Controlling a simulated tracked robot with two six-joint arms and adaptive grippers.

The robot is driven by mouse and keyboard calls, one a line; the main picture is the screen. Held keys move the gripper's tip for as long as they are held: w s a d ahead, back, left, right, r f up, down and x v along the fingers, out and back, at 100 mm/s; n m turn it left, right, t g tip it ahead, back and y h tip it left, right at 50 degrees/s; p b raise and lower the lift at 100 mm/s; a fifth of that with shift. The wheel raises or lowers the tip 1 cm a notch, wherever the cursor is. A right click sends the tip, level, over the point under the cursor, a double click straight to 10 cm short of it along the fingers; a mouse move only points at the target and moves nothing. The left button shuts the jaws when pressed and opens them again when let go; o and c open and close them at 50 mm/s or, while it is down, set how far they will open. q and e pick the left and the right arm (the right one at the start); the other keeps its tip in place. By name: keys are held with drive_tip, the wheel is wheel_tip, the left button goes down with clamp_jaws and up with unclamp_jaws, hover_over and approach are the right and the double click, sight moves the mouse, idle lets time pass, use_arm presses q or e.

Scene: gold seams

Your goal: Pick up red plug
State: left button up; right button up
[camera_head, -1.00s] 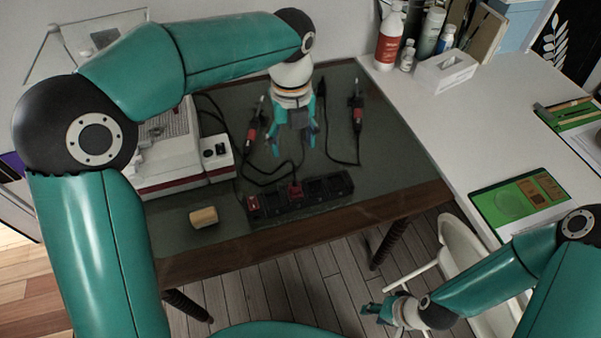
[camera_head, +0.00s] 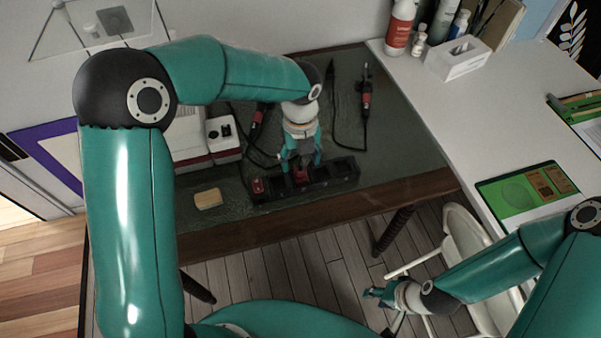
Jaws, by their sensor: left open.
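The red plug (camera_head: 301,178) sits in the black power strip (camera_head: 335,181) near the front edge of the dark table. My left gripper (camera_head: 302,168) points down over the strip. Its open fingers are at either side of the red plug; I cannot tell whether they touch it. The left end of the strip carries a red switch (camera_head: 258,187). My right gripper (camera_head: 374,293) hangs low at the right, away from the table, over the floor; its jaws are too small to read.
A tan sponge-like block (camera_head: 208,199) lies left of the strip. A white machine (camera_head: 222,136) stands behind it. Two red-and-black tools with cables, one at right (camera_head: 366,98), lie at the back. A white desk (camera_head: 480,130) with bottles and a tissue box (camera_head: 457,58) adjoins on the right.

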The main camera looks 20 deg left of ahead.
use_arm(q)
wheel_tip(320, 180, down, 4)
drive_tip(key=shift+f, duration=0.1)
clamp_jaws()
idle(0.4)
wheel_tip(320, 180, up, 20)
drive_tip(key=p, duration=0.1)
wheel_tip(320, 180, up, 5)
drive_tip(key=p, duration=0.5)
hover_over(300, 168)
idle(0.6)
